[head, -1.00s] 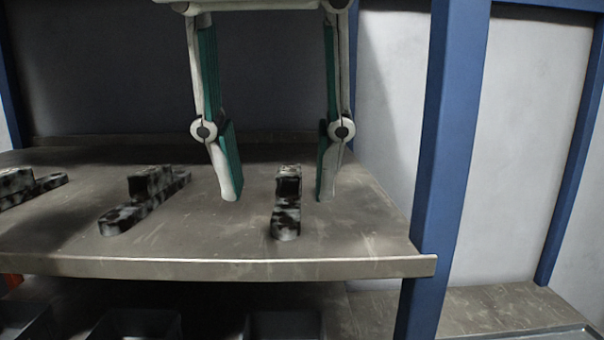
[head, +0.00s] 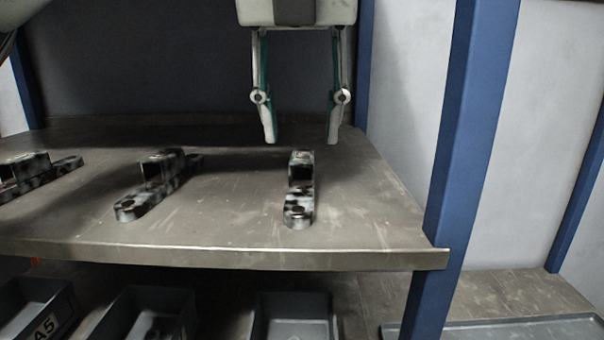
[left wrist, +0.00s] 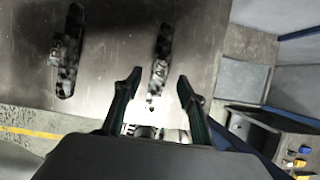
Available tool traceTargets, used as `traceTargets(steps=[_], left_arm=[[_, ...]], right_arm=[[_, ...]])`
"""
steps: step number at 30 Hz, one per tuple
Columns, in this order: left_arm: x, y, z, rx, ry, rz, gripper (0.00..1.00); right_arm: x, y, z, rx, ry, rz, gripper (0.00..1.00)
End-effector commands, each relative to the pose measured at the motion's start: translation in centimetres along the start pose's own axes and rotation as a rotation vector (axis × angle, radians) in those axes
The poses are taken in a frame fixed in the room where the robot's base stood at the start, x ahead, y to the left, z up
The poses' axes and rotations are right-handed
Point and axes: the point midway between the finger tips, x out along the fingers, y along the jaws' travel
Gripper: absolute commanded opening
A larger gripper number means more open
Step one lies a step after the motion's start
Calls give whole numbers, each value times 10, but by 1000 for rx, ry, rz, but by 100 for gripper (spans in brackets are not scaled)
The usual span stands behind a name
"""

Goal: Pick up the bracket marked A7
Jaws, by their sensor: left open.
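Three dark, mottled metal brackets stand on the upper shelf: a right one (head: 299,205), a middle one (head: 133,205) and a left one (head: 38,168). I cannot read an A7 mark on any of them. My left gripper (head: 301,140) is open and empty, fingers pointing down, above and behind the right bracket. In the left wrist view the open fingers (left wrist: 158,82) spread to either side of the near end of a bracket (left wrist: 161,60), apart from it. Another bracket (left wrist: 69,60) lies to the left there. My right gripper is not in view.
The metal shelf (head: 230,225) has free room between the brackets. A blue post (head: 465,150) stands at its right front corner. A dark back panel (head: 180,70) closes the rear.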

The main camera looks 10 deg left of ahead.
Motion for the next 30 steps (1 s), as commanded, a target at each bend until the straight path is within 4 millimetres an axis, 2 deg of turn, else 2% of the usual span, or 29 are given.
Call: traceTargets(steps=[10,20,25,30], left_arm=[[44,0,-1,2,4,1,40],[50,0,0,0,1,0,40],[50,0,0,0,1,0,0],[49,0,0,0,0,-1,0]], right_arm=[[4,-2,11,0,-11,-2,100],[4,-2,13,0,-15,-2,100],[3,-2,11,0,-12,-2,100],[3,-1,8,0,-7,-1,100]])
